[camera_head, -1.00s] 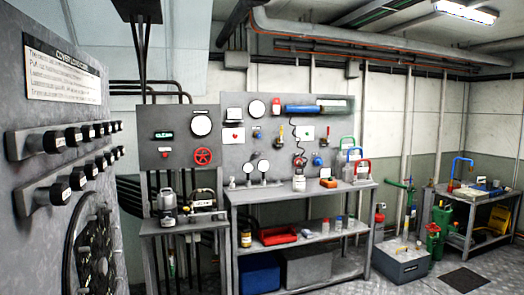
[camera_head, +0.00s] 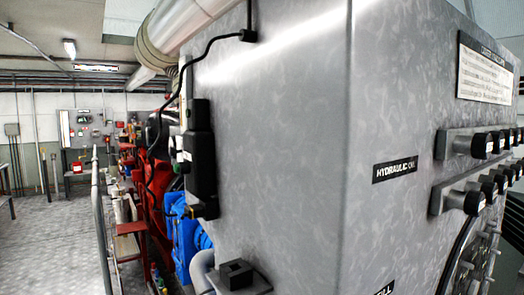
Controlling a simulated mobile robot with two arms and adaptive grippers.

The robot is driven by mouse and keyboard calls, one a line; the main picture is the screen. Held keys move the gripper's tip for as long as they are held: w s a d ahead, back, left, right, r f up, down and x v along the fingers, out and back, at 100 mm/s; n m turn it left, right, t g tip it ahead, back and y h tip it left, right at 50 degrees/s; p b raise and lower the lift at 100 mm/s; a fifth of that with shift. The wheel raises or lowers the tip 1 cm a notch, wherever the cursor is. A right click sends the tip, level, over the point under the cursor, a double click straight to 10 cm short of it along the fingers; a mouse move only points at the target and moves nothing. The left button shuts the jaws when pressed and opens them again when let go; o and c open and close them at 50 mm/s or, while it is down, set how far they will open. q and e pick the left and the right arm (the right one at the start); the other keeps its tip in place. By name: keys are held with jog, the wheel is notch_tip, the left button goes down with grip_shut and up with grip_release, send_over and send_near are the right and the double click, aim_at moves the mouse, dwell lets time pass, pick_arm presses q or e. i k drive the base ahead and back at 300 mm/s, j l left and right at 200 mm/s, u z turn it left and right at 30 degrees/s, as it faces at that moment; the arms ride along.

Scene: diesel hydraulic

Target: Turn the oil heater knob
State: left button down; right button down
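A large grey metal cabinet (camera_head: 275,150) fills the middle and right of the head view. A tall black box (camera_head: 201,158) with a cable is on the left edge of the cabinet. A square black part (camera_head: 237,275) sits low on the same side. I cannot tell which part is the oil heater knob. Neither gripper is in view.
Blue (camera_head: 183,235) and red machinery stands left of the cabinet, beside a grey rail (camera_head: 101,225). The patterned floor (camera_head: 50,245) at the left is open. A grey panel (camera_head: 85,128) hangs on the far wall.

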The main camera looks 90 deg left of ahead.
aim_at(172, 152)
jog(key=u, duration=3.3)
jog(key=i+j+z, duration=0.1)
jog(key=z, duration=0.25)
jog(key=i+j+z, duration=0.1)
jog(key=z, duration=0.25)
jog(key=j+z, duration=0.1)
jog(key=z, duration=0.25)
jog(key=i+j, duration=0.05)
